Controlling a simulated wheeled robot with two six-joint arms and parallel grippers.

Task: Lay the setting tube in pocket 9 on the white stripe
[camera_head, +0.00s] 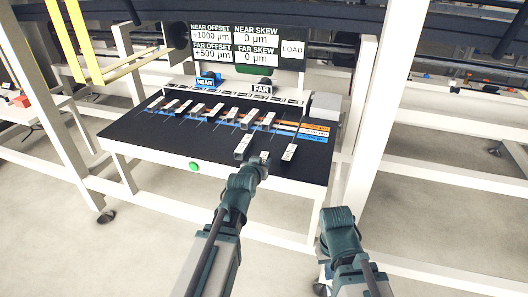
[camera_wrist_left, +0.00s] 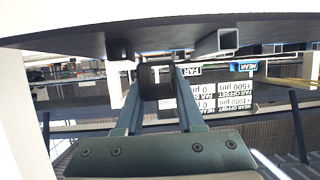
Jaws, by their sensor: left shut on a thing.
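My left gripper (camera_head: 263,158) is at the near edge of the black rack table. In the left wrist view its two fingers (camera_wrist_left: 157,85) are shut on a dark thing that I cannot clearly make out as the setting tube. A grey square tube (camera_head: 243,147) lies on the table just left of the gripper; its hollow end shows in the left wrist view (camera_wrist_left: 216,42). A pale marked tube (camera_head: 289,153) lies to the right. A row of several tubes (camera_head: 198,109) lies in the pockets, leaving bare stripes at the right end. My right gripper (camera_head: 337,212) is off the table; its fingers are unclear.
A grey box (camera_head: 325,106) is at the right rear; white posts flank the table.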

